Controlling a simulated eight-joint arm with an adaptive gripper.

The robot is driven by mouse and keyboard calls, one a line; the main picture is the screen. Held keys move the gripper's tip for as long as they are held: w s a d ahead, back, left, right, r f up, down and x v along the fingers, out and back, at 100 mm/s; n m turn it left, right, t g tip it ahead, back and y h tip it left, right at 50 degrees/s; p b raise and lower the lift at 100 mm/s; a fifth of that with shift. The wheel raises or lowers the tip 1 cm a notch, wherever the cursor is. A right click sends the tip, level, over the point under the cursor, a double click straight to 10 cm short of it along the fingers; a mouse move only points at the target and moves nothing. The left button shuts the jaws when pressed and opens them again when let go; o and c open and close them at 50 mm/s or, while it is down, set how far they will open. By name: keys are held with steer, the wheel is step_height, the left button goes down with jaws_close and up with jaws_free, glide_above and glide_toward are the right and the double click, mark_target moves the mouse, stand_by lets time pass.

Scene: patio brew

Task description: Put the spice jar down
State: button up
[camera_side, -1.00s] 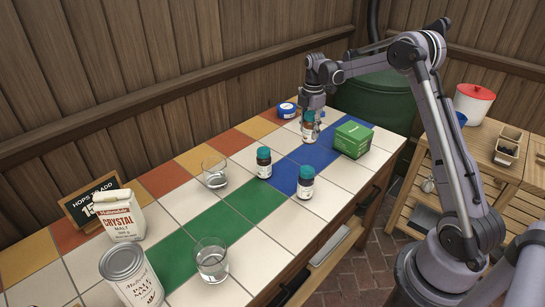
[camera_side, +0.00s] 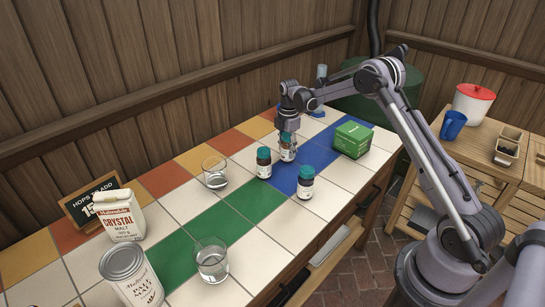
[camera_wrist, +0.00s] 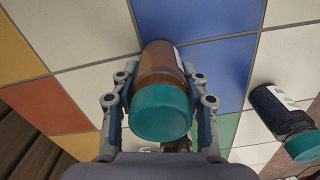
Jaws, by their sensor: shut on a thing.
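The spice jar, amber-brown with a teal lid and a pale label, is between the fingers of my gripper (camera_side: 288,135). In the side view the jar (camera_side: 288,154) is upright over the tiled counter, just behind two dark teal-lidded jars. In the wrist view the held jar (camera_wrist: 160,92) fills the space between both fingers, lid toward the camera. My gripper is shut on it. I cannot tell whether its base touches the tiles. One dark jar (camera_side: 264,162) stands close to its left, and another (camera_side: 305,183) stands nearer the front.
A green box (camera_side: 352,139) stands to the right on the counter. A malt bag (camera_side: 119,216) and a can (camera_side: 130,275) are at far left. White tiles right of the front jar are clear.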

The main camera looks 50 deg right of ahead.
steer(key=shift+f, duration=0.15)
steer(key=o, duration=1.2)
